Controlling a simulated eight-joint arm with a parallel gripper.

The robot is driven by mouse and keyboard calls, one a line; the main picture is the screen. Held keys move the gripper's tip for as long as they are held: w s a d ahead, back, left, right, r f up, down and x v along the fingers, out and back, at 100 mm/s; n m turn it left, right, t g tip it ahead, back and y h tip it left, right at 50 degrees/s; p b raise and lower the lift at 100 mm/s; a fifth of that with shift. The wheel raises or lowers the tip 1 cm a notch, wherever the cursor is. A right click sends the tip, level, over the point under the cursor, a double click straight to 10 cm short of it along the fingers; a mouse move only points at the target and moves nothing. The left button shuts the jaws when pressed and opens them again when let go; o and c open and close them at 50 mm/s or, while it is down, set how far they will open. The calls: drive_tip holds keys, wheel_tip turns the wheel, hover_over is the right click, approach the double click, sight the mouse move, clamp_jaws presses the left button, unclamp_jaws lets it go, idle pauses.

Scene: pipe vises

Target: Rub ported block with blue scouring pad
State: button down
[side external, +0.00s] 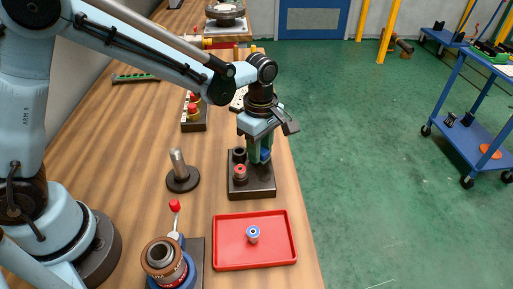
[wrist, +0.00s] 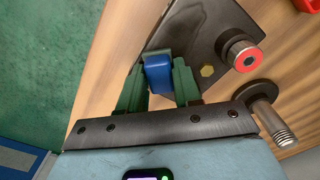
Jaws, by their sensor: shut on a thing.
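My gripper (side external: 259,156) is above the table's right edge, pointing down. Its green fingers are shut on the blue scouring pad (wrist: 158,74), which sits between the fingertips in the wrist view. The pad also shows as a small blue patch at the fingertips in the side view (side external: 266,155). The fingers hide part of the block.
A red tray (side external: 222,255) holding a blue-and-white part (side external: 253,234) lies in front of the block. A metal post on a round base (side external: 182,180) stands to the left. A vise with a red-tipped lever (side external: 166,262) is front left. Red button boxes (side external: 194,117) stand behind.

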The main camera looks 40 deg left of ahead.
sight(265, 151)
drive_tip(key=shift+w+a, duration=0.85)
drive_tip(key=shift+w, duration=0.05)
drive_tip(key=shift+r, duration=0.15)
wheel_tip(265, 151, up, 8)
drive_tip(key=d, duration=0.1)
drive_tip(key=s+d, duration=0.1)
drive_tip(key=d, duration=0.1)
drive_tip(key=shift+s, duration=0.3)
drive_tip(key=w+a+f, duration=0.2)
drive_tip(key=a, duration=0.1)
drive_tip(key=w+a+f, duration=0.2)
drive_tip(key=a, duration=0.1)
drive_tip(key=w+a+f, duration=0.2)
drive_tip(key=a+f, duration=0.1)
drive_tip(key=shift+w, duration=0.2)
drive_tip(key=shift+a+f, duration=0.1)
drive_tip(key=shift+f, duration=1.9)
